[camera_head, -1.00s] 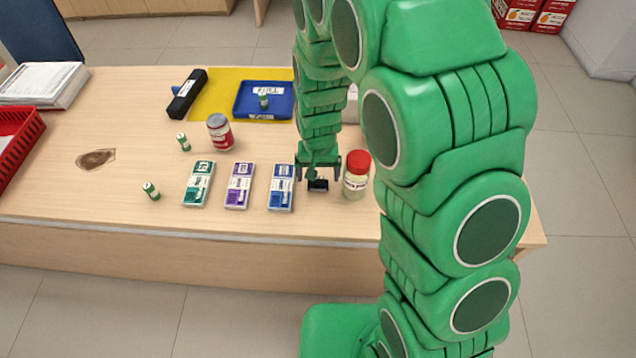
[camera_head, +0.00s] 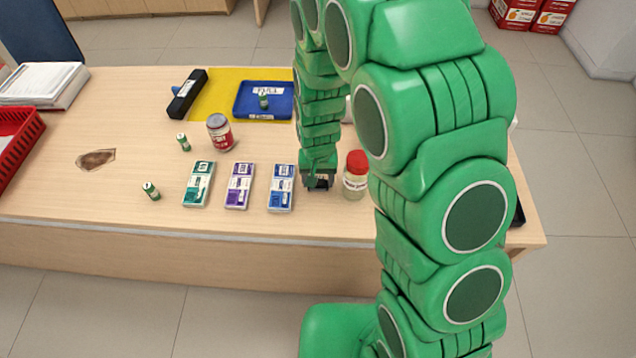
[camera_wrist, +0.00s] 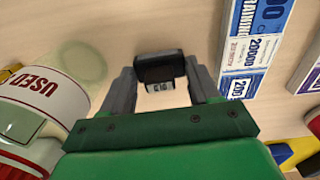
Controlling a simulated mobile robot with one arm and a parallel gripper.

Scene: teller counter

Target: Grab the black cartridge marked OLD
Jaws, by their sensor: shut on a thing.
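The black cartridge (camera_wrist: 158,66) with a small white label sits between the two fingers of my gripper (camera_wrist: 161,88) in the wrist view. The label's print is too small to read surely. My gripper is shut on it. In the head view my gripper (camera_head: 319,180) is low at the counter, and the cartridge (camera_head: 318,184) shows as a small dark shape between the fingers. I cannot tell whether it still touches the counter.
A red-lidded jar (camera_head: 356,176) stands close at the right of my gripper. A blue note bundle (camera_head: 281,188) lies close at the left, with purple (camera_head: 239,187) and green (camera_head: 198,185) bundles beyond. A blue tray (camera_head: 240,112) lies farther back.

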